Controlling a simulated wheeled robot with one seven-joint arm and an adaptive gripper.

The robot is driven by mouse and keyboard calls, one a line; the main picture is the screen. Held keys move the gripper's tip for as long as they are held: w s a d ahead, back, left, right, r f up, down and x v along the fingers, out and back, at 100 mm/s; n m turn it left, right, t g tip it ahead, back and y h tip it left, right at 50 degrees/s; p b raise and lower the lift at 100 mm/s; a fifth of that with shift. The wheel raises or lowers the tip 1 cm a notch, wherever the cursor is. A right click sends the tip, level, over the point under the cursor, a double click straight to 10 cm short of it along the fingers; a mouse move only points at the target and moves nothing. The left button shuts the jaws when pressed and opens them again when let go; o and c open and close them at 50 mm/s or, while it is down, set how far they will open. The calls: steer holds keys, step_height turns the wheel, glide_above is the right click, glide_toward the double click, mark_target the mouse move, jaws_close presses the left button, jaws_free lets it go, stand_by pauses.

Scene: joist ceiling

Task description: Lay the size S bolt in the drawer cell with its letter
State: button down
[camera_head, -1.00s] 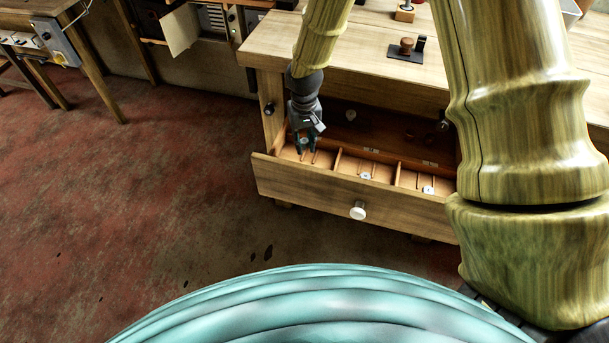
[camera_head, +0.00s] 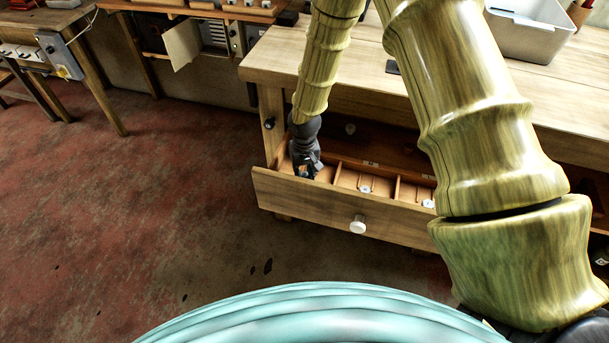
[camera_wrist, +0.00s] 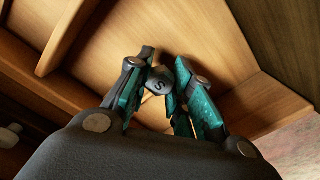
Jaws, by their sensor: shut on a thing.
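My gripper (camera_wrist: 160,88) is shut on the size S bolt (camera_wrist: 159,79), a dark bolt whose head shows the letter S between the teal fingertips in the wrist view. In the head view my gripper (camera_head: 306,172) reaches down into the left end of the open drawer (camera_head: 310,197). The bolt itself is hidden there by the fingers. In the wrist view wooden drawer walls and a divider (camera_wrist: 68,36) surround the fingers. I cannot tell whether the bolt touches the cell floor, and no letter shows for this cell.
Thin wooden dividers (camera_head: 337,173) separate the cells. The drawer front with its white knob (camera_head: 358,224) stands nearest me. The workbench top (camera_head: 400,92) overhangs behind, with a grey bin (camera_head: 530,38) on it.

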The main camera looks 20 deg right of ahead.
mark_target(305, 174)
steer(key=shift+f, duration=0.3)
steer(key=shift+f, duration=0.15)
steer(key=c, duration=1.3)
jaws_free()
step_height(305, 174, up, 12)
steer(key=shift+r+b, duration=0.15)
steer(key=shift+b, duration=0.25)
